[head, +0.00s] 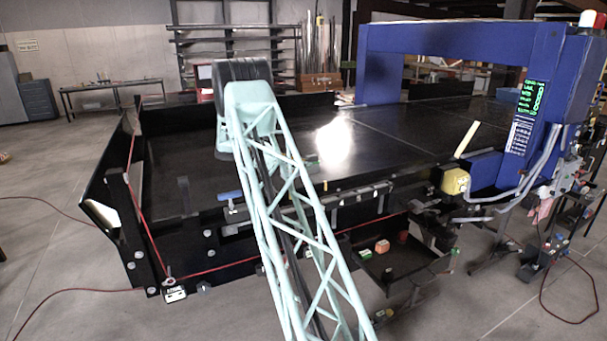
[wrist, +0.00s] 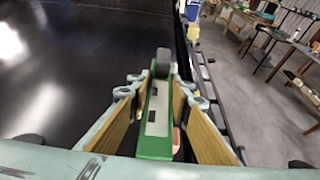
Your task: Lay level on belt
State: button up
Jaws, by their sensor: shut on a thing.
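In the wrist view my gripper (wrist: 161,88) is shut on a long green object (wrist: 155,148) with a pale grey top panel and dark patches on it. A dark rounded piece stands at its far end. Tan pads flank the object on both sides. The black belt (wrist: 75,75) lies below and to the left, and the object appears above its edge region; I cannot tell whether it touches. In the head view the wide black belt (head: 390,135) shows behind my arm, which hides my gripper and the held object.
A blue gantry (head: 430,38) spans the belt at the right, with a lit green screen (head: 532,95). A black side wall (head: 108,165) bounds the belt at the left. A low tray (head: 405,268) with small coloured boxes stands in front. The middle belt surface looks clear.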

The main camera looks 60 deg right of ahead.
jog(key=shift+f, duration=1)
jog(key=shift+f, duration=0.15)
jog(key=shift+f+p, duration=0.4)
jog(key=shift+f, duration=1.35)
jog(key=shift+f, duration=0.1)
jog(key=o, duration=1)
